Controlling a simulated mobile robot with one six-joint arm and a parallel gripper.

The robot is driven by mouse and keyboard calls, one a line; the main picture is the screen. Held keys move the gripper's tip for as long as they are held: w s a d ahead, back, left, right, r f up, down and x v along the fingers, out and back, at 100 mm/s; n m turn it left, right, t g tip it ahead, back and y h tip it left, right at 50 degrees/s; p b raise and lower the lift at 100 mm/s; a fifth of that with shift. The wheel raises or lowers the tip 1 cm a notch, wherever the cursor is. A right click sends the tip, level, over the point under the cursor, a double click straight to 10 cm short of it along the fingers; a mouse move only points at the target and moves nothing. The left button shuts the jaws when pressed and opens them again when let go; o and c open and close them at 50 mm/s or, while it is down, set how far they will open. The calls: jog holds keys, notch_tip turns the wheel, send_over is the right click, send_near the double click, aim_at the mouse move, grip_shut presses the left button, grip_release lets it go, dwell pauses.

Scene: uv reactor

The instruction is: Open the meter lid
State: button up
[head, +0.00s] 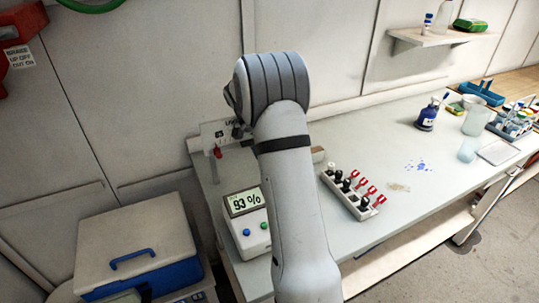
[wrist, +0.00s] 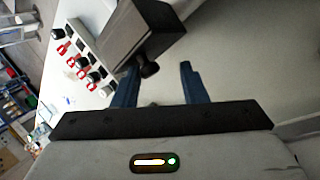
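My gripper (wrist: 160,67) shows in the wrist view with its two blue fingers apart and nothing clearly held between them. A dark grey block (wrist: 140,32) with a black knob (wrist: 148,69) is just beyond the fingertips, with the knob close to the left finger; I cannot tell whether they touch. The block may be the meter's lid, but I cannot be sure. In the head view my arm hides most of the gripper area. A pale panel with a red part (head: 217,152) shows left of the arm. A meter with a "93 %" display (head: 246,203) stands below it.
A rack of black and red plugs (head: 352,190) sits right of my arm and also shows in the wrist view (wrist: 85,62). A white box with a blue handle (head: 133,258) is at lower left. A blue bottle (head: 427,117) stands farther right on the bench.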

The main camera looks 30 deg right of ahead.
jog(key=shift+s, duration=0.15)
notch_tip(320, 180, up, 10)
jog(key=b, duration=0.1)
dwell(0.5)
jog(key=shift+c, duration=0.4)
